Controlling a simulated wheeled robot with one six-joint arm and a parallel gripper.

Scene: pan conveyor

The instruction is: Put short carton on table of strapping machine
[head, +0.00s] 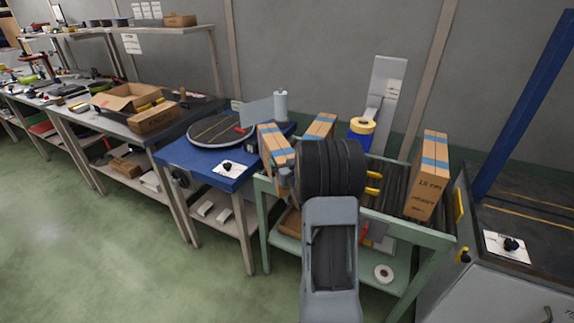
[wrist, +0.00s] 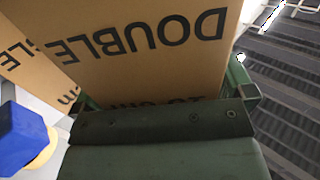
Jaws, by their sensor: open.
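Several brown cartons with blue bands stand on the green roller conveyor. One shorter-looking carton (head: 276,148) is at its left end, another carton (head: 320,125) is behind, and a taller carton (head: 430,172) is at the right. In the wrist view, a carton face printed DOUBLE, upside down (wrist: 140,50), fills the middle. My gripper (wrist: 165,100) is open, with its dark body across the bottom, close to this carton. My arm hides much of the conveyor in the head view. The likely strapping machine table (head: 525,208), dark-topped with a blue arch, is at the right edge.
A blue table (head: 200,165) with a round turntable (head: 218,132) stands left of the conveyor (head: 405,233). A workbench (head: 110,118) with an open box is farther left. Conveyor rollers show at right in the wrist view. Green floor (head: 120,255) is clear at front left.

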